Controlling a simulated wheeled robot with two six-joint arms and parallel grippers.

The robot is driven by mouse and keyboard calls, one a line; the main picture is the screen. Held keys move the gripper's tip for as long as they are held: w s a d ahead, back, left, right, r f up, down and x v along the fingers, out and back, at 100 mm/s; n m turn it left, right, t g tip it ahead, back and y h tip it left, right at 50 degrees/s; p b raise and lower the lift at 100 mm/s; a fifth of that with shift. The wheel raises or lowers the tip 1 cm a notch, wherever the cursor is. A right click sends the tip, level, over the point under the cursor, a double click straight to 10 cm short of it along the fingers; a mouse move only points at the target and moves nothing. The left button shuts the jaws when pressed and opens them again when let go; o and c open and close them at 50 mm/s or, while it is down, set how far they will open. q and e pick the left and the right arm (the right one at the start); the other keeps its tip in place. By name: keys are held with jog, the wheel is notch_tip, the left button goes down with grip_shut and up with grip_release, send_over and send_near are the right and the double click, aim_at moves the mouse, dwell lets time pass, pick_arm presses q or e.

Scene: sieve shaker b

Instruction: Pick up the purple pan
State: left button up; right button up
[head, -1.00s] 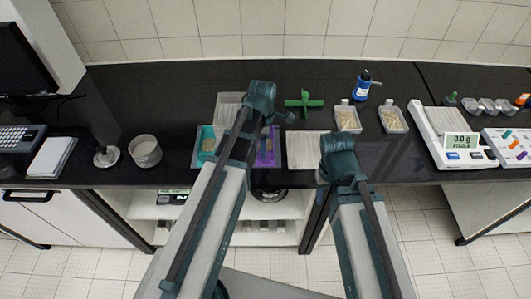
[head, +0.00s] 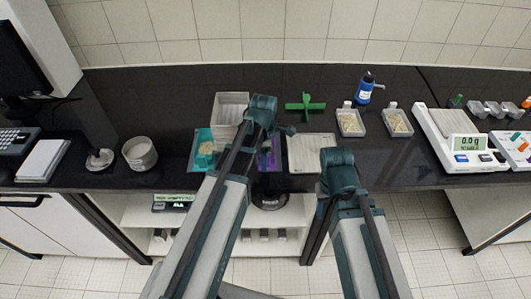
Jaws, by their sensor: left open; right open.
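The purple pan (head: 276,156) lies on the black bench between a teal pan (head: 203,150) and a white tray (head: 311,153). My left forearm and wrist cover much of it, and only part of its right side shows. My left gripper (head: 268,143) is over the pan area, open and mostly hidden behind its own arm. I cannot tell whether it touches the pan. My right gripper (head: 323,202) is open, low by the bench's front edge, and largely hidden by its arm.
A clear container (head: 230,108) and a green cross-shaped piece (head: 305,106) stand behind the pans. Two sample trays (head: 350,122) and a blue bottle (head: 364,91) are to the right, then a balance (head: 459,138).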

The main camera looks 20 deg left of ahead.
pick_arm(q)
grip_shut()
jog(key=shift+r, duration=0.1)
dwell(0.4)
notch_tip(320, 180, up, 10)
jog(key=p, duration=1)
jog(key=shift+r, duration=0.15)
